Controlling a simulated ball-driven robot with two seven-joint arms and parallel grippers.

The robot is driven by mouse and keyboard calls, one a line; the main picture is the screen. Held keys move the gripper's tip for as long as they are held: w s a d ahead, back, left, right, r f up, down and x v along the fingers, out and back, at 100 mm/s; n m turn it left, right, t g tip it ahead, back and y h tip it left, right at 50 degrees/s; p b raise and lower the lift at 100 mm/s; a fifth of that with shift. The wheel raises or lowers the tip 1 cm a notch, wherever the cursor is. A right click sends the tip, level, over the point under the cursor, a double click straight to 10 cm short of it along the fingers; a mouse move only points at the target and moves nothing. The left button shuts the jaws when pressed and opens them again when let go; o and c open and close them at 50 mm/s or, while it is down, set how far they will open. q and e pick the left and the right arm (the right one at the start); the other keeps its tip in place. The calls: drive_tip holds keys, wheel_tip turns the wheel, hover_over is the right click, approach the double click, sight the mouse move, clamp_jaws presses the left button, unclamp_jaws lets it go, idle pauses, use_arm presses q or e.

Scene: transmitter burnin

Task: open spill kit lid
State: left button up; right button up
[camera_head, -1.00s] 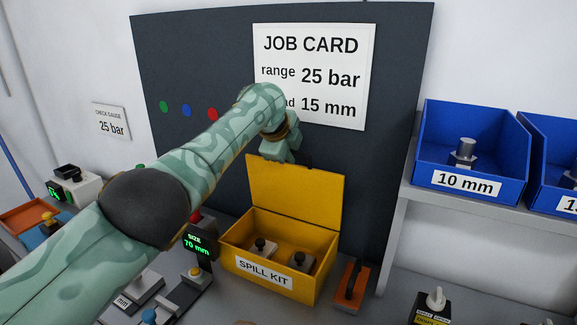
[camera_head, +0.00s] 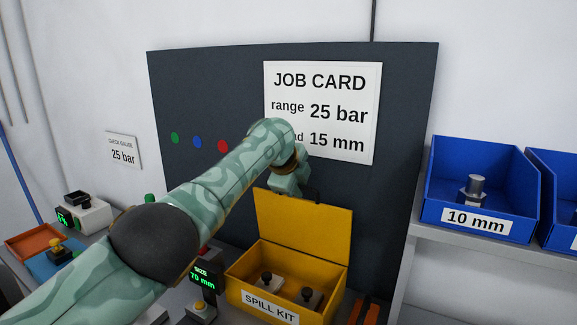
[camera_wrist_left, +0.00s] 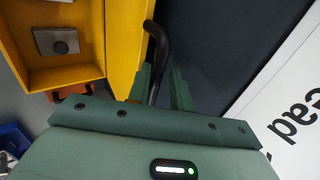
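The yellow spill kit (camera_head: 262,303) stands on the bench with its lid (camera_head: 303,226) raised, close to upright and leaning towards the dark board behind. Its label faces me. My left gripper (camera_head: 290,186) is at the lid's top edge, with its fingers mostly hidden in the head view. In the left wrist view, the two fingers (camera_wrist_left: 160,88) are close on either side of the black lid handle (camera_wrist_left: 158,45) and appear shut on it. The lid (camera_wrist_left: 124,40) is left of the handle there. My right gripper is not in view.
The dark board (camera_head: 390,110) with the job card (camera_head: 318,90) stands close behind the lid. A size display (camera_head: 203,279) is left of the kit. A blue bin (camera_head: 482,185) is on the right shelf.

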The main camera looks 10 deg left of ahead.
use_arm(q)
drive_tip(key=p+v, duration=1)
drive_tip(key=v, duration=0.6)
drive_tip(key=shift+p, duration=0.35)
drive_tip(key=shift+s, duration=0.1)
